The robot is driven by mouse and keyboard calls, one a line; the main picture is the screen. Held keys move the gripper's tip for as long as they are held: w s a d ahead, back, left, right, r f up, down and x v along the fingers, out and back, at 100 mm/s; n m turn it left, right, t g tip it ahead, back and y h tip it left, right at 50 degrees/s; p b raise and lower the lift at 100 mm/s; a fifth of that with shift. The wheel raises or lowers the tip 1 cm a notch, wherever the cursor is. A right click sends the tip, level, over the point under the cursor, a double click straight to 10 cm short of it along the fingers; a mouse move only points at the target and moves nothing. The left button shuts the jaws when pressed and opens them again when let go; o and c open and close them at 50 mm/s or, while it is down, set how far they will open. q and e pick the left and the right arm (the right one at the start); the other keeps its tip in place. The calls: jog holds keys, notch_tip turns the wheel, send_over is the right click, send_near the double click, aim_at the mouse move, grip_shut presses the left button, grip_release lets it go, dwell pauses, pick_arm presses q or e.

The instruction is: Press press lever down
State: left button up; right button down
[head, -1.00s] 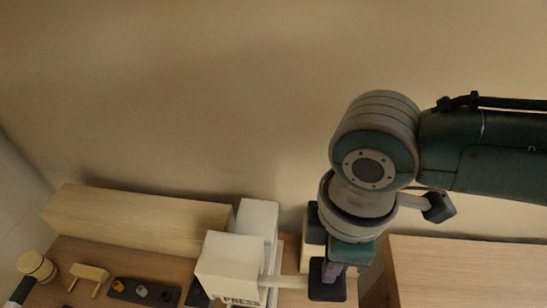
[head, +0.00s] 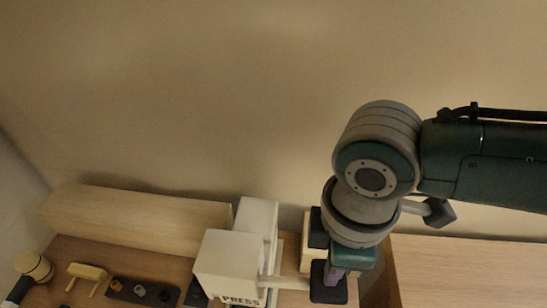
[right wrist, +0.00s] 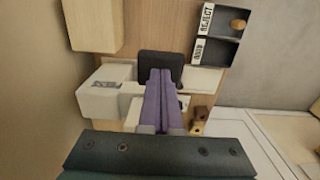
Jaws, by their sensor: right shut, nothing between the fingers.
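The white press (head: 228,262), marked PRESS, stands on the bench at the lower middle of the head view. Its pale lever arm (head: 287,283) reaches right to a dark end pad (head: 322,285). My right gripper (head: 334,276) is over the pad, pointing down, with its fingertips partly hidden. In the right wrist view its purple fingers (right wrist: 161,76) are shut together with nothing between them. Their tips overlap the dark pad (right wrist: 160,62) there; I cannot tell whether they touch it. The press body (right wrist: 105,95) lies to their left. My left gripper is out of view.
A long wooden block (head: 140,222) lies behind the bench items. A mallet (head: 34,267), a small wooden stand (head: 88,271) and a dark tray with small parts (head: 125,287) are at lower left. A bin labelled REJECT (right wrist: 220,22) shows in the right wrist view.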

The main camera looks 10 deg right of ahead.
notch_tip(320, 180, up, 8)
jog(key=a+p, duration=0.2)
jog(key=p, duration=0.4)
jog(key=shift+w+p, duration=0.3)
jog(key=shift+p, duration=0.05)
